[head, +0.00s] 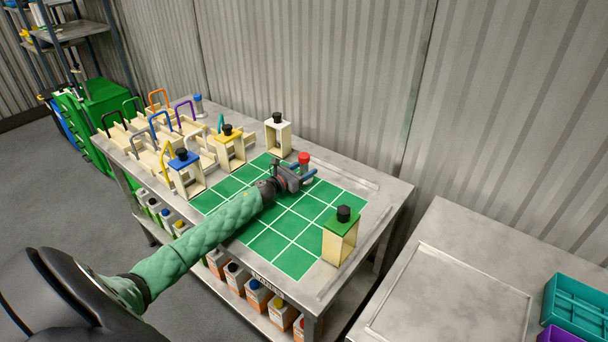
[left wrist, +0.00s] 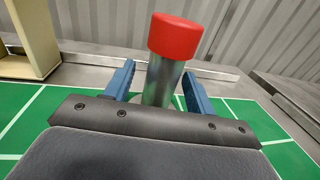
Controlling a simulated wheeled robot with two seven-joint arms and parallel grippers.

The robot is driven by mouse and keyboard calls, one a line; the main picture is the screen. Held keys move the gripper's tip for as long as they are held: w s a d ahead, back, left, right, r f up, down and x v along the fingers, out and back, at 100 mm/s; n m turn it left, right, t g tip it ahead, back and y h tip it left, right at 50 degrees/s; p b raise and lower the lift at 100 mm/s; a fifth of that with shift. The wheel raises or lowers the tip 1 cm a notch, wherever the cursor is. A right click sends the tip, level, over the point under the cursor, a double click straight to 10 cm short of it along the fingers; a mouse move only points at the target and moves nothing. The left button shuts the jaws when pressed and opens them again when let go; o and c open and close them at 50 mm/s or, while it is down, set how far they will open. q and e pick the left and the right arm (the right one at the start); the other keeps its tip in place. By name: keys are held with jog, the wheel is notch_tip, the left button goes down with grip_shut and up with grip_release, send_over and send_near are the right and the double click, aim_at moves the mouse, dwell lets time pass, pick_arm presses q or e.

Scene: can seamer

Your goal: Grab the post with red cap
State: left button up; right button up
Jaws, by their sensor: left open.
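The post with the red cap (head: 304,160) stands upright near the back edge of the green grid mat (head: 285,262). In the left wrist view its red cap (left wrist: 175,36) sits on a grey metal cylinder (left wrist: 161,80). My left gripper (head: 304,175) is open, with its blue fingers at the post. In the left wrist view the fingers of my left gripper (left wrist: 158,82) are on either side of the post, with a gap visible on each side. The post's foot is hidden behind the gripper body. My right gripper is not in view.
Wooden frames with black knobs stand around the mat: a green-topped one (head: 340,236), a white-topped one (head: 278,135), a yellow-topped one (head: 230,148) and a blue-topped one (head: 186,174). Handled wooden carriers fill the table's left end. A grey side table (head: 450,290) stands at right.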

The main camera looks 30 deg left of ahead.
pick_arm(q)
grip_shut()
jog(key=shift+w, duration=0.1)
jog(key=shift+r, duration=0.15)
